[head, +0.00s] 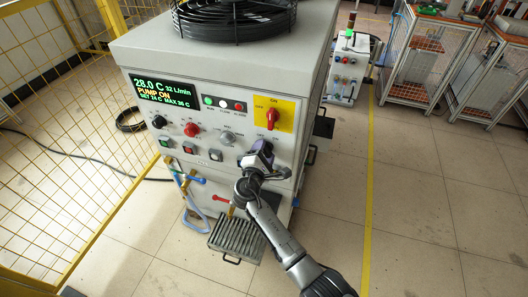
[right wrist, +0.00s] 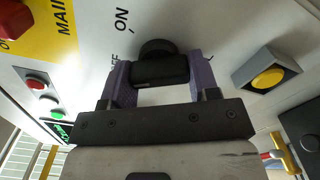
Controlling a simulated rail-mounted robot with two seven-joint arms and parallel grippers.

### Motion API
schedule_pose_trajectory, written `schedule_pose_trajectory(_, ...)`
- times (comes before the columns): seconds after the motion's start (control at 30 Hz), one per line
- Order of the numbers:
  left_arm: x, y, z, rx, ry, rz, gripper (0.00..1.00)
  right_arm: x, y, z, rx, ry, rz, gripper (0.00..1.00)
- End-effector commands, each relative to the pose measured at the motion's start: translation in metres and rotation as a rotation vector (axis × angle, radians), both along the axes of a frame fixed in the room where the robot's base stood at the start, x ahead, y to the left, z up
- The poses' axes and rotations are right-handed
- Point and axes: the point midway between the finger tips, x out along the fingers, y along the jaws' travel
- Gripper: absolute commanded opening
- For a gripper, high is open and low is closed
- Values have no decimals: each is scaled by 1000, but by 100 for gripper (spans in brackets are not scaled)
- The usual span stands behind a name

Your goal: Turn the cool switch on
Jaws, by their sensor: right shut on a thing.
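My right gripper (head: 260,152) is at the lower right of the front panel of a grey-white machine (head: 190,62). In the right wrist view its two purple fingers (right wrist: 160,75) are shut on a black rotary knob (right wrist: 158,64), one on each side. ON and OFF are printed beside this knob. I cannot read a name label on it, so I cannot confirm that it is the cool switch. In the head view the gripper mostly hides the knob. The display (head: 163,91) reads 28.0 C, 32 L/min and PUMP ON. My left gripper is not in view.
A red main switch on a yellow plate (head: 284,112) sits just above my gripper. A black knob (head: 159,122), a red knob (head: 192,130) and a grey knob (head: 227,138) are to the left. A yellow button (right wrist: 268,77) shows in the right wrist view. A slatted tray (head: 237,240) is below.

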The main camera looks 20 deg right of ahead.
Motion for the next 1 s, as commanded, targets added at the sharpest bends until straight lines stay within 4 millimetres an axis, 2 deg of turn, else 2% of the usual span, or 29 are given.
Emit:
schedule_pose_trajectory(0.03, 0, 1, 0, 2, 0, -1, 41, 0, 0, 0, 0, 0, 0, 41)
schedule_pose_trajectory(0.13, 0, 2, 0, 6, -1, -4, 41, 0, 0, 0, 0, 0, 0, 32)
schedule_pose_trajectory(0.47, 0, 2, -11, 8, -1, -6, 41, 0, 0, -3, 59, -47, 0, 32)
schedule_pose_trajectory(1.0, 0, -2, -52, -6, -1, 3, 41, 0, 1, -1, 377, -300, 1, 32)
